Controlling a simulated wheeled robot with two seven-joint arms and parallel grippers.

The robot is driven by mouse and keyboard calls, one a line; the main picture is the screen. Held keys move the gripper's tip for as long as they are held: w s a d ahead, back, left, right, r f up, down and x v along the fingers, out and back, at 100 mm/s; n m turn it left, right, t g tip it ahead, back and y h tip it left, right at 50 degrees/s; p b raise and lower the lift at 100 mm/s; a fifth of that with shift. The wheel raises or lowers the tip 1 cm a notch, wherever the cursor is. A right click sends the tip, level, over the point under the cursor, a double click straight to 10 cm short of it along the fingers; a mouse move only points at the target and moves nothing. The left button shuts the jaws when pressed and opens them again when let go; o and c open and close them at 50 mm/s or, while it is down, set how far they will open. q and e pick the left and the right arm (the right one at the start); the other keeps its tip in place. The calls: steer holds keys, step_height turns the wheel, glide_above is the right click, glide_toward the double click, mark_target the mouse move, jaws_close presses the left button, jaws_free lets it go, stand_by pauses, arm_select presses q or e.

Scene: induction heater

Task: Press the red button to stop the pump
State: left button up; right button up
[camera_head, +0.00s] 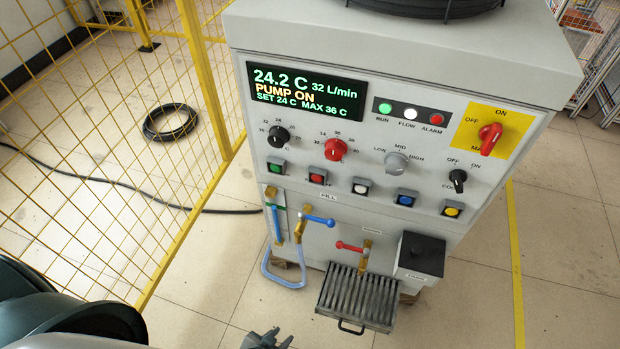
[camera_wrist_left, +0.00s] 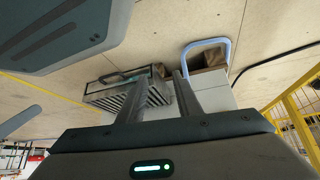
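The red button (camera_head: 317,178) sits in a dark square housing on the front panel of the grey pump cabinet, second from the left in the button row. The display (camera_head: 306,92) above reads PUMP ON, 24.2 C and 32 L/min. The green RUN lamp (camera_head: 385,108) is at the left of the lamp strip. My left gripper (camera_head: 266,341) is at the bottom edge of the head view, low in front of the cabinet and well apart from the button. In the left wrist view its two fingers (camera_wrist_left: 157,92) are apart with nothing between them. My right gripper is not in view.
Green (camera_head: 276,169), white (camera_head: 361,187), blue (camera_head: 404,199) and yellow (camera_head: 452,209) buttons share the row. Below are a blue-handled valve (camera_head: 318,221), a red-handled valve (camera_head: 349,247), a black box (camera_head: 421,255) and a slatted tray (camera_head: 357,297). A yellow mesh fence (camera_head: 100,150) stands left.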

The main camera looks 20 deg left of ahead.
arm_select(q)
steer(key=shift+w+d, duration=0.1)
steer(key=shift+d, duration=0.1)
steer(key=shift+c, duration=0.7)
jaws_close()
steer(key=shift+a, duration=0.35)
steer(key=shift+d, duration=0.15)
steer(key=shift+d, duration=0.15)
